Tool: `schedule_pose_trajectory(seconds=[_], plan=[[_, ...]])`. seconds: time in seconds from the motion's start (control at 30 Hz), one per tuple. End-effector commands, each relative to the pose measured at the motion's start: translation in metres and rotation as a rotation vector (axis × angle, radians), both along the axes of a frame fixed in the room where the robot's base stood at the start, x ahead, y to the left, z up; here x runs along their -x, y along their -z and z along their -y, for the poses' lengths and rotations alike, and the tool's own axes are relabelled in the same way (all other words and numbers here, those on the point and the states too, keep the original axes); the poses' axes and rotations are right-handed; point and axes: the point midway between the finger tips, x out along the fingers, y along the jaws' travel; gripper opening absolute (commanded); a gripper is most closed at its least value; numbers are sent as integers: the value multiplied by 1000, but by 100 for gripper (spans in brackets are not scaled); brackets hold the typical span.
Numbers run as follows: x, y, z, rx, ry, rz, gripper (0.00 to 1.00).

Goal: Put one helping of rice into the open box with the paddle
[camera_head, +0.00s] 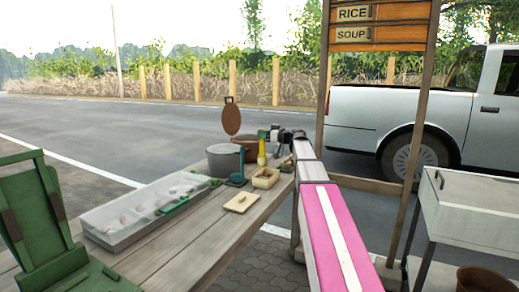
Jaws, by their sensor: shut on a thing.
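My gripper (264,134) is small and far off in the head view, above the far end of the wooden table. It is shut on a yellow upright piece (262,153), which looks like the paddle; its lower end is hard to make out. A small open beige box (265,178) is on the table just below and in front of it. A flat beige piece (241,202), perhaps its lid, lies nearer. A grey pot (223,162) stands left of the gripper. A brown round pot (246,142) with a raised brown lid (231,117) is behind. Rice is not discernible.
A long clear-sided tray (112,237) with pale items lies along the table's left side. A blue stand-like item (236,181) is beside the grey pot. A green chair-like object (35,215) is at near left. Wooden posts and a grey cabinet (470,212) stand right.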

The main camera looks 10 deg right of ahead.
Motion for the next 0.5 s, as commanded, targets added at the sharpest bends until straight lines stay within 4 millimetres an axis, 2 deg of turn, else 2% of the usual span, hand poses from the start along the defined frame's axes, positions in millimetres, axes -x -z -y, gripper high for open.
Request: schedule_pose_trajectory(seconds=[0.27, 0.5], plan=[[0, 10, 0, -1, 0, -1, 0], [0, 31, 0, -1, 0, -1, 0]])
